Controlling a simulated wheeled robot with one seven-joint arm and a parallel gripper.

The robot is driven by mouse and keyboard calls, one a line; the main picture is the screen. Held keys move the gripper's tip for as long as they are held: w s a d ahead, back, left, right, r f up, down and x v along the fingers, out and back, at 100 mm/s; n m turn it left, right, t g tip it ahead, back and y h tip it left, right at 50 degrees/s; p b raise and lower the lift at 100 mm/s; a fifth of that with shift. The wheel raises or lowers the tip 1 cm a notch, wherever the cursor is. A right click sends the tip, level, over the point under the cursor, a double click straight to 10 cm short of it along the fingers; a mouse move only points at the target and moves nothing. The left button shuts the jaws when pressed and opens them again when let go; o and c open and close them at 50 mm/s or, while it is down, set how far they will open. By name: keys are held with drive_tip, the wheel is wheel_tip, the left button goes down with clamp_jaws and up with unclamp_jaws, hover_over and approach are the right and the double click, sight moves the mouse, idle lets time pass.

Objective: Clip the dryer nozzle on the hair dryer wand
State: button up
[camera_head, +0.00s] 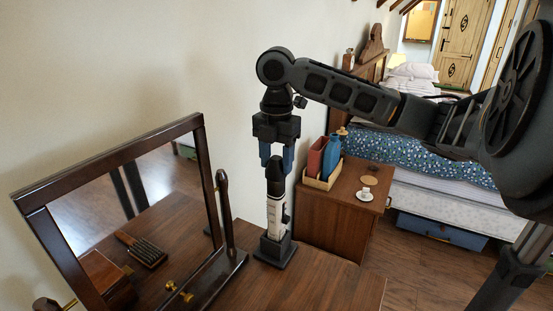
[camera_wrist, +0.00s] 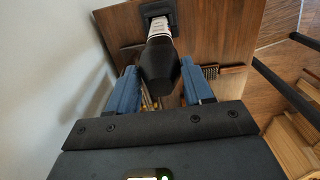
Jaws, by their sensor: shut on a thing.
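The hair dryer wand (camera_head: 276,212), white with dark parts, stands upright in a square black stand (camera_head: 275,250) on the wooden dresser. The black dryer nozzle (camera_head: 274,174) is in line above the wand's white body, and they appear to touch; I cannot tell whether it is clipped. My gripper (camera_head: 275,159) points straight down with its blue fingers on either side of the nozzle, shut on it. In the wrist view the nozzle (camera_wrist: 158,68) is between the fingers, with the white wand (camera_wrist: 158,28) beyond it. The nozzle's far side is hidden.
A dark-framed mirror (camera_head: 205,150) stands on the dresser (camera_head: 325,285) left of the wand. It reflects a hairbrush. The wall is close behind my gripper.

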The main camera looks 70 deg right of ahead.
drive_tip(key=shift+f+b, duration=0.65)
drive_tip(key=shift+f, duration=0.25)
idle(1.6)
drive_tip(key=o, duration=1.6)
drive_tip(key=shift+c, duration=0.2)
drive_tip(key=shift+r+p, duration=2.25)
drive_tip(key=shift+r, duration=0.8)
drive_tip(key=shift+c, duration=0.3)
